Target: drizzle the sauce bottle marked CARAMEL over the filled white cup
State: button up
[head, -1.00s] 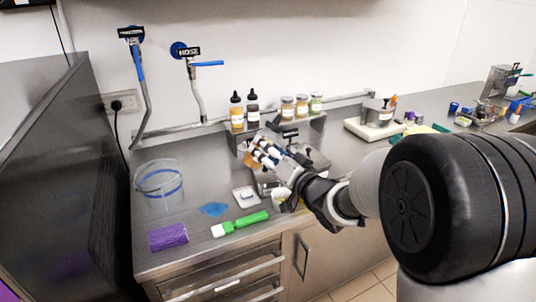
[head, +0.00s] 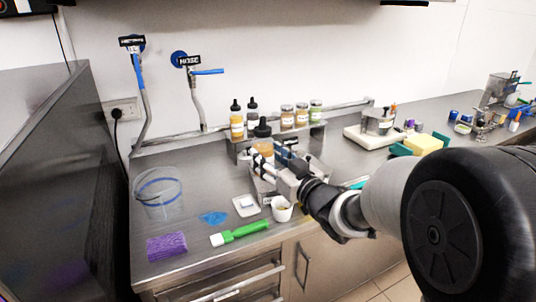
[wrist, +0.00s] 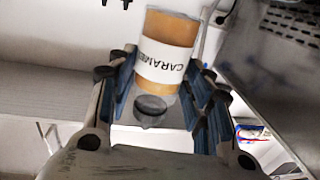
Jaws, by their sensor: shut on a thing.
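My gripper (head: 268,155) is shut on an amber sauce bottle (head: 262,146) with a black cap. It holds the bottle roughly upright, cap up, above the counter and behind the white cup. In the wrist view the bottle (wrist: 170,35) sits between the fingers, and its white label reads CARAMEL, upside down in the picture. The white cup (head: 282,212) stands near the counter's front edge, below and in front of my gripper. Something brownish shows inside it, but too small to make out.
A shelf behind holds another amber bottle (head: 237,122), a dark bottle (head: 252,118) and several jars (head: 301,115).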

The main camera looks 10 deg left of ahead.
jog(key=s+d, duration=0.4)
jog(key=s, duration=0.8)
jog(key=shift+s+d, duration=0.15)
jog(key=shift+d, duration=0.2)
